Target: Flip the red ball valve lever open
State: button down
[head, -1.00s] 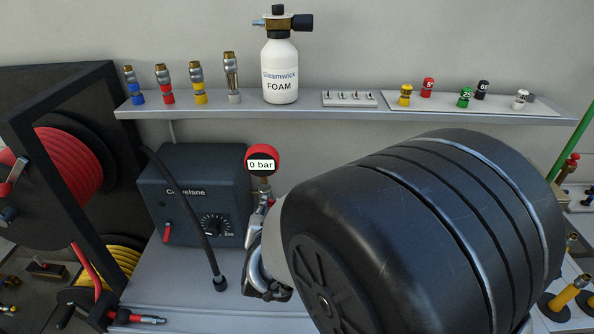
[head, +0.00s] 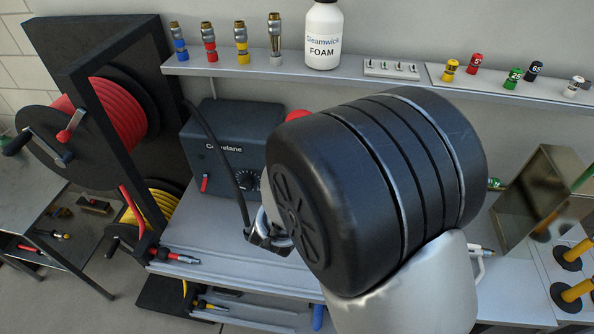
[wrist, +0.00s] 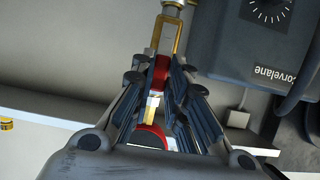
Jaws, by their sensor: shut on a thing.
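The red lever (wrist: 158,72) sits between my gripper's fingers in the wrist view, just beside a brass fitting (wrist: 179,38). My gripper (wrist: 160,84) is shut on the lever from both sides. In the wrist view a round red part (wrist: 148,137), likely the gauge, shows between the finger bases. The lever's exact angle is hard to tell.
The Corvelane unit (head: 226,147) stands close to the left of my gripper, with a black hose (head: 222,150) running down its front. A shelf (head: 215,66) with nozzles and a foam bottle (head: 323,37) is above. A red hose reel (head: 115,110) is left.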

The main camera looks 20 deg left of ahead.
jog(key=c, duration=1.6)
grip_release()
jog(key=shift+o, duration=0.2)
jog(key=v, duration=0.7)
jog(key=shift+s, duration=0.2)
jog(key=shift+r, duration=0.1)
